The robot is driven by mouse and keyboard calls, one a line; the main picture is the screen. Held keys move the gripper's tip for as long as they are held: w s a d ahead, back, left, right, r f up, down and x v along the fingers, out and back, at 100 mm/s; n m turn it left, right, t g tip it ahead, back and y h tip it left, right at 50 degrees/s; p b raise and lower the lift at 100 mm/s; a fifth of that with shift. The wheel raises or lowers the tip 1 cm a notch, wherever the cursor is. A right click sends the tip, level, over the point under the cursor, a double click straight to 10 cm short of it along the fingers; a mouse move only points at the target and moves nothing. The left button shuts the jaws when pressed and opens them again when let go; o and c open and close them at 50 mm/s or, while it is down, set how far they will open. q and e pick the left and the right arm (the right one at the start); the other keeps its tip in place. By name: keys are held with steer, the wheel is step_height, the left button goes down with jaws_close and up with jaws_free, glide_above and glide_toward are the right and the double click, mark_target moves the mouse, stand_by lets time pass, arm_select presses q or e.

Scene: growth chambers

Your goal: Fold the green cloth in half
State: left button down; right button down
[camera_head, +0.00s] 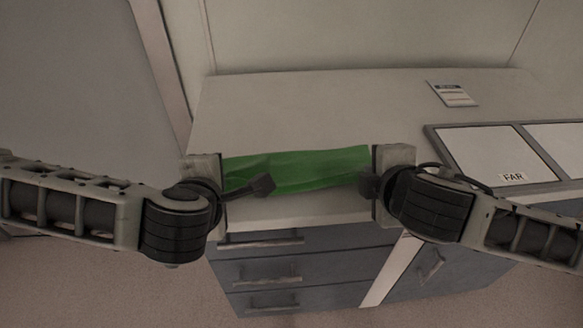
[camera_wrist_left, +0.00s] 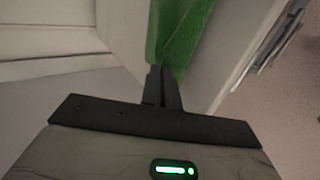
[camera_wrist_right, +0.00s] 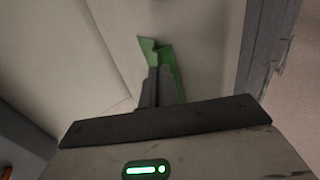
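The green cloth (camera_head: 312,168) is a narrow, slightly creased band between my two grippers, near the front edge of the white worktop. My left gripper (camera_head: 262,185) is at its left end. In the left wrist view its fingers are together, with the cloth (camera_wrist_left: 178,35) at their tips. My right gripper (camera_head: 369,184) is at the cloth's right end. In the right wrist view its fingers are together, with cloth (camera_wrist_right: 149,46) showing beyond and beside them. Whether the cloth's lower part touches the worktop cannot be told.
The worktop (camera_head: 300,105) is clear behind the cloth. A small label card (camera_head: 453,94) lies at the back right. A framed tray with pale panels and a FAR label (camera_head: 512,177) is on the right. Drawers (camera_head: 270,272) are below the front edge.

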arm_select(q)
steer(key=shift+a+f, duration=0.15)
steer(key=shift+a, duration=0.15)
arm_select(e)
steer(key=shift+s+f, duration=0.2)
arm_select(q)
steer(key=shift+a, duration=0.1)
steer(key=c, duration=1.3)
jaws_free()
arm_select(e)
steer(key=c, duration=1.3)
jaws_free()
arm_select(q)
steer(key=shift+s, duration=0.1)
arm_select(e)
steer(key=shift+r, duration=0.15)
